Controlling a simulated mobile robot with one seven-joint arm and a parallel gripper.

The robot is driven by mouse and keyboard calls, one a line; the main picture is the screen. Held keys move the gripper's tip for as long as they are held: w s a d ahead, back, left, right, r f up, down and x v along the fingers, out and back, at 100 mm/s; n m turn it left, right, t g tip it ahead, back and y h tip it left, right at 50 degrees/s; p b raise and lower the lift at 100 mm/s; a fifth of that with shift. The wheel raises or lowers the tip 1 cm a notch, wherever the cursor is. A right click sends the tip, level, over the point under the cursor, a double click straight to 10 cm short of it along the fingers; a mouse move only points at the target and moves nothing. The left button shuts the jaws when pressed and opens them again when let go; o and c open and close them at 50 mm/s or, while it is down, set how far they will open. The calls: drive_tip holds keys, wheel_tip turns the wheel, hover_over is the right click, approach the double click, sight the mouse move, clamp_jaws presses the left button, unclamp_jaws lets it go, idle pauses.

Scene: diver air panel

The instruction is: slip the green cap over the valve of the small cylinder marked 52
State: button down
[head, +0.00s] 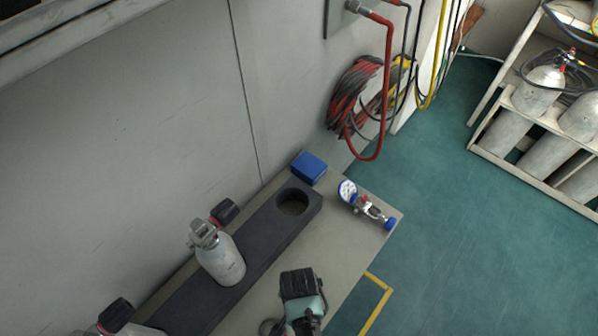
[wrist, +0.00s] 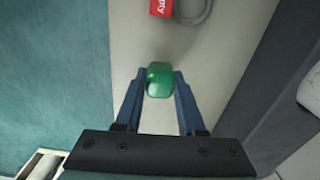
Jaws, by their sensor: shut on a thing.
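The green cap (wrist: 160,80) sits between the two blue fingers of my gripper (wrist: 161,84) in the wrist view, held above the pale bench top. In the head view my gripper's end is hidden beneath my dark wrist, and I cannot make out the cap there. A small grey cylinder (head: 221,261) with a metal valve and a black knob stands upright in the dark rack, left of my wrist. Another cylinder (head: 118,322) is partly cut off at the lower left. No number is readable on either. Part of a pale cylinder (wrist: 311,90) shows at the wrist view's right edge.
The dark rack (head: 265,241) has an empty round hole at its far end. A blue box (head: 308,168) and a gauge with fittings (head: 365,204) lie near the bench's far end. A red tag (wrist: 162,7) with a grey loop lies on the bench. The wall stands close behind the rack.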

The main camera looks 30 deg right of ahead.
drive_tip(key=shift+f+b, duration=0.55)
drive_tip(key=shift+f, duration=0.65)
idle(1.0)
drive_tip(key=shift+c, duration=2.1)
unclamp_jaws()
wheel_tip(320, 180, up, 13)
drive_tip(key=p, duration=0.2)
